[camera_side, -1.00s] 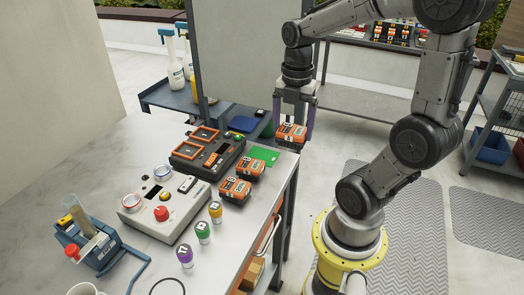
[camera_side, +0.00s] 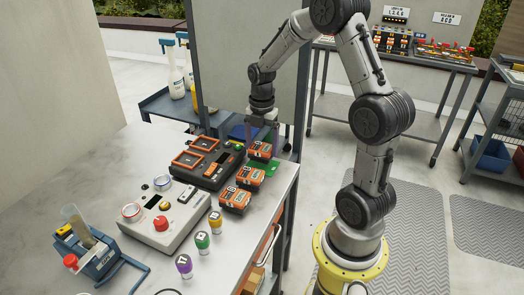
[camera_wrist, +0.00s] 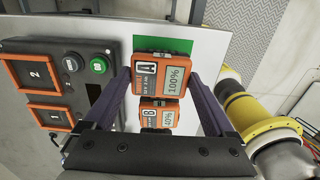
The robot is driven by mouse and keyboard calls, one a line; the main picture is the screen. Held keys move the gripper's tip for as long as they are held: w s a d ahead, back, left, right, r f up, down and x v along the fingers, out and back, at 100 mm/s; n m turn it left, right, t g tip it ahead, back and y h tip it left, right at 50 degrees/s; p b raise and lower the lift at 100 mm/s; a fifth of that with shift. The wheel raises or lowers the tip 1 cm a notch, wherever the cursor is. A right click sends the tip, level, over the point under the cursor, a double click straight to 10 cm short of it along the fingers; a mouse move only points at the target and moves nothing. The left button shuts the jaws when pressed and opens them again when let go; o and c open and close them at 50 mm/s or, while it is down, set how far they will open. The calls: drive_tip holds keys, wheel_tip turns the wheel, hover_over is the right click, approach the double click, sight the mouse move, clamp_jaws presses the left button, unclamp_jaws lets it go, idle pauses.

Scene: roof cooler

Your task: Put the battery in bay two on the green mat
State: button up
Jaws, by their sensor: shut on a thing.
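My gripper (camera_side: 262,140) is shut on an orange and dark battery (camera_side: 260,151), marked A and 100% in the wrist view (camera_wrist: 160,78). The battery is over the green mat (camera_side: 271,167), which also shows past it in the wrist view (camera_wrist: 180,46). I cannot tell whether the battery touches the mat. The black charger has two orange-framed bays. Bay two (camera_wrist: 36,75) and bay one (camera_wrist: 48,117) show dark, numbered floors and look empty.
Battery B (camera_wrist: 157,117), reading 40%, sits close beside the held one, with another battery (camera_side: 236,200) nearer the camera. The charger (camera_side: 226,168) stands left of them. A grey control box (camera_side: 160,225) and several coloured, capped cylinders (camera_side: 202,241) stand in front.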

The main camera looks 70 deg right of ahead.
sight(262, 147)
drive_tip(key=shift+f, duration=1.1)
drive_tip(key=shift+f, duration=0.15)
drive_tip(key=o, duration=1.5)
drive_tip(key=shift+s, duration=0.1)
wheel_tip(262, 147, up, 12)
drive_tip(key=shift+f, duration=0.25)
drive_tip(key=s+a+r+m+t, duration=0.1)
drive_tip(key=s+a+r+m, duration=0.1)
drive_tip(key=a+r+m, duration=0.3)
drive_tip(key=s+a+r+m+t, duration=0.1)
drive_tip(key=s+a+m, duration=0.2)
drive_tip(key=a, duration=0.3)
drive_tip(key=s+a+m+t, duration=0.3)
drive_tip(key=s+a+m, duration=0.5)
drive_tip(key=s+m, duration=0.1)
drive_tip(key=shift+s+a+m+t, duration=0.2)
drive_tip(key=shift+m+t, duration=0.1)
drive_tip(key=shift+m, duration=0.2)
